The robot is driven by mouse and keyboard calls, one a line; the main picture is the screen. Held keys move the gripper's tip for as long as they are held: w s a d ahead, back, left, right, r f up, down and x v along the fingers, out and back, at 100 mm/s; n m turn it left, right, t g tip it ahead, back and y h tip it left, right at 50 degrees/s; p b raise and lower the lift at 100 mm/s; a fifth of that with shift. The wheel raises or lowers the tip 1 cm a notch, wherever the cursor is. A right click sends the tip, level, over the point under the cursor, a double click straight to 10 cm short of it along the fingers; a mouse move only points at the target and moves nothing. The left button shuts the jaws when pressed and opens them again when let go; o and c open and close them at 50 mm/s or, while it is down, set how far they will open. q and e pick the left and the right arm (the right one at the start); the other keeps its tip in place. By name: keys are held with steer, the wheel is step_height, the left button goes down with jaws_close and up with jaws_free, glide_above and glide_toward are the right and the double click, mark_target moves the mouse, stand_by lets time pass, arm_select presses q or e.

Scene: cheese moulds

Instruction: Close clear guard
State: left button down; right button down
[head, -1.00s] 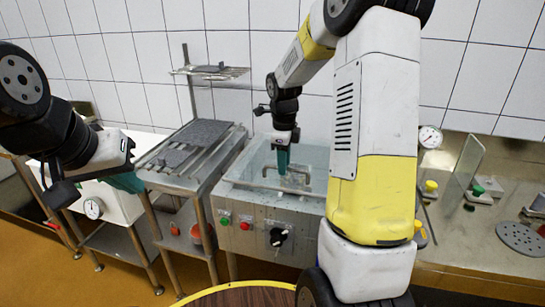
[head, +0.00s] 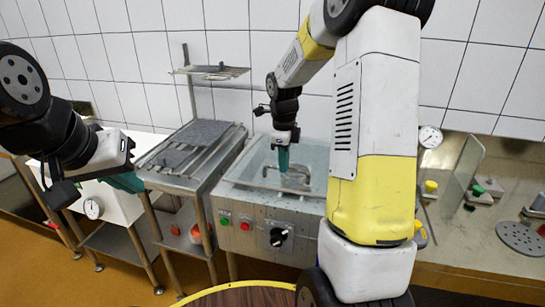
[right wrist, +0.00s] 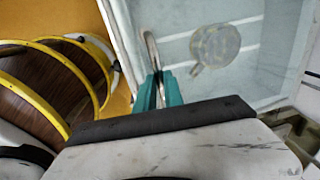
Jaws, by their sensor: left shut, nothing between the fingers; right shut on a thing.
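The clear guard (head: 240,172) is a see-through pane over the top of the grey control box (head: 250,205). It looks low and nearly flat in the head view; I cannot tell whether it touches the box rim all round. My right gripper (head: 284,160) reaches down to the guard and is shut on its grey bar handle (head: 297,180). In the right wrist view, the teal fingers (right wrist: 158,90) pinch the handle (right wrist: 152,50) beside the pane (right wrist: 270,60). My left gripper (head: 128,183) is shut and empty at the left, away from the guard.
A steel stand with a dark grey mat (head: 203,133) is left of the box, and a white unit with a gauge (head: 93,208) further left. A bench (head: 480,255) with a perforated disc (head: 521,238) is at right. A round wooden top (head: 240,297) is in front.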

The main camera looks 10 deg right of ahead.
mark_target(283, 182)
stand_by(0.7)
steer(key=f, duration=0.4)
steer(key=shift+s+a, duration=0.25)
steer(key=shift+s, duration=0.15)
steer(key=shift+s+f, duration=0.2)
steer(key=shift+f, duration=0.05)
steer(key=c, duration=1.5)
jaws_free()
steer(key=shift+o, duration=0.2)
steer(key=shift+w, duration=0.1)
steer(key=shift+r, duration=0.6)
step_height(283, 182, up, 7)
steer(key=shift+s+a+f, duration=0.15)
steer(key=shift+s+a, duration=0.05)
steer(key=shift+s, duration=0.15)
